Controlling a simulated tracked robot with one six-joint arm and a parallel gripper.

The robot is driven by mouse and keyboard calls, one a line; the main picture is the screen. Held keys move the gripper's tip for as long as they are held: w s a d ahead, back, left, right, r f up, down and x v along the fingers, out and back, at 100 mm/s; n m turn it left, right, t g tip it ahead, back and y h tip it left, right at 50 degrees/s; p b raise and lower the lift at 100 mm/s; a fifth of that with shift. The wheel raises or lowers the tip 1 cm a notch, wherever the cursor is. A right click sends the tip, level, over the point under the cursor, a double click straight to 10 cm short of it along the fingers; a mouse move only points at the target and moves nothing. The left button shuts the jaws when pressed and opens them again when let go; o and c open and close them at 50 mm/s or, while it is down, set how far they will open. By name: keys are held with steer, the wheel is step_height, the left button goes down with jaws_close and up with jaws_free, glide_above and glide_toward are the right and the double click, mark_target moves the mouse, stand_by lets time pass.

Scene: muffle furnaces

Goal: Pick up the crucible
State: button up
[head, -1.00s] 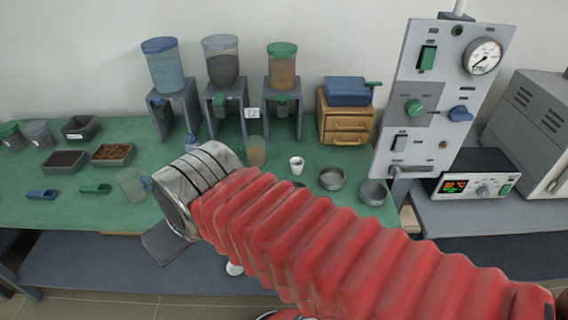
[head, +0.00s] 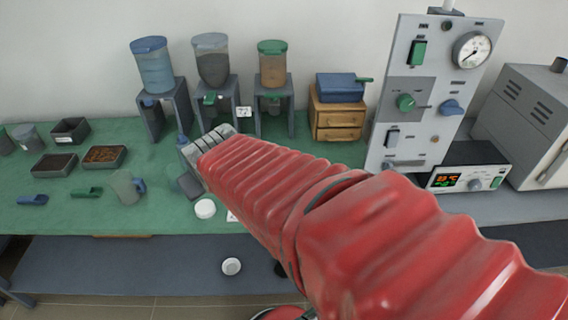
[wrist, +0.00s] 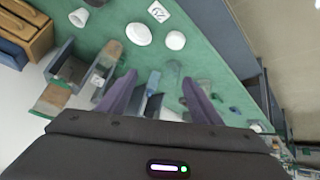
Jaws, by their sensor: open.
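My gripper (wrist: 159,78) is open, with its two purple fingers apart and nothing held between them. In the wrist view, a small white tapered cup (wrist: 78,17), which looks like the crucible, stands on the green bench top at the upper left, well away from the fingers. Two other white round pieces, a wider one (wrist: 138,34) and a smaller one (wrist: 175,40), lie on the bench beyond the fingertips. In the head view, one white round piece (head: 205,208) shows near the bench's front edge. My red arm hides the tapered cup and the fingers there.
Hopper stands (head: 215,95) line the back of the bench. A wooden drawer box (head: 338,121) and a gauge panel (head: 430,90) are to the right. Trays (head: 105,157), scoops (head: 87,193) and a clear jug (head: 126,187) are on the left.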

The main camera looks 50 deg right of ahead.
steer(key=w+d+f+m+t+h, duration=0.1)
steer(key=d+f, duration=0.3)
steer(key=d, duration=0.6)
steer(key=w+d+f+h, duration=0.15)
steer(key=d+f, duration=0.25)
steer(key=d, duration=0.6)
steer(key=s+d+f+t, duration=0.1)
steer(key=s+d+f, duration=0.2)
steer(key=s+d+f+m+t, duration=0.1)
steer(key=s+d+f, duration=0.1)
steer(key=d+f, duration=0.1)
steer(key=s+d+f+m+t, duration=0.1)
steer(key=s+d+f, duration=0.1)
steer(key=s, duration=0.1)
steer(key=shift+s+d+f+t, duration=0.3)
steer(key=shift+d+f, duration=0.1)
steer(key=shift+s+f, duration=0.15)
steer(key=shift+s, duration=0.1)
steer(key=shift+w, duration=0.1)
steer(key=x, duration=0.8)
steer(key=shift+w, duration=0.1)
steer(key=shift+w+d, duration=0.1)
steer(key=shift+w, duration=0.05)
